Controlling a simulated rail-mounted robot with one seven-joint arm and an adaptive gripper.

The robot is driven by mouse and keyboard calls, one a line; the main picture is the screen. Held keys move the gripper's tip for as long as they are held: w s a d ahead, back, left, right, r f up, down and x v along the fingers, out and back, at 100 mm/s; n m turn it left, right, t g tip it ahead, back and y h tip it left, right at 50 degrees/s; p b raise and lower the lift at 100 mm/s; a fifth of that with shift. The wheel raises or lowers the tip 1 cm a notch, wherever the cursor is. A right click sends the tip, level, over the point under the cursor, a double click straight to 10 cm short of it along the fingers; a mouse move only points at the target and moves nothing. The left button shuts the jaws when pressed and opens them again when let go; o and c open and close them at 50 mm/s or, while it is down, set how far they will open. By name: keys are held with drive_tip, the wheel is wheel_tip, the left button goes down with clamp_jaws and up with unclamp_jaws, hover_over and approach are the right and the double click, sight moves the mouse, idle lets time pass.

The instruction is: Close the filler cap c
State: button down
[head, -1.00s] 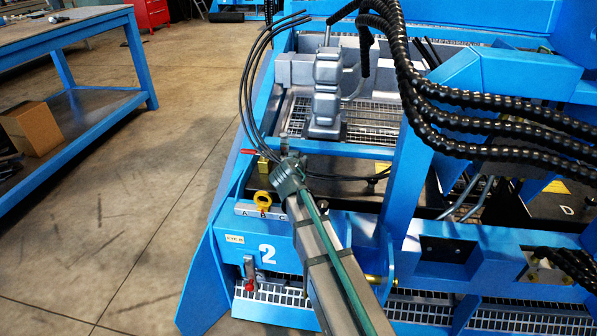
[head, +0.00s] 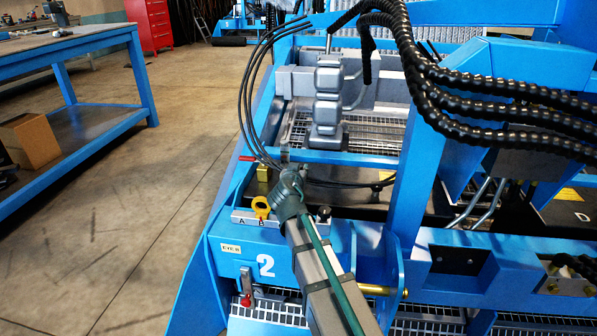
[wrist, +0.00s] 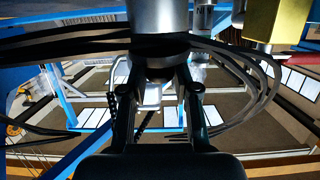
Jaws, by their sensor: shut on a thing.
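My gripper (wrist: 158,80) is shut on a dark, narrow lower end of a silver cylindrical part (wrist: 160,20) in the wrist view. I cannot tell whether this part is the filler cap c. In the head view my gripper (head: 287,178) is at the left side of the blue machine, near a small upright grey post, and its fingers are hard to make out. A plate (head: 242,214) there shows letters A and B; the area right of B is covered by my arm. A black knob (head: 324,213) shows right of my arm.
Black cables (head: 247,110) arc close to my gripper and pass on both sides of it in the wrist view. A brass block (wrist: 275,20) and a red lever (head: 248,158) are close by. Open floor lies left.

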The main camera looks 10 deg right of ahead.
drive_tip(key=c, duration=0.9)
unclamp_jaws()
wheel_tip(320, 180, up, 10)
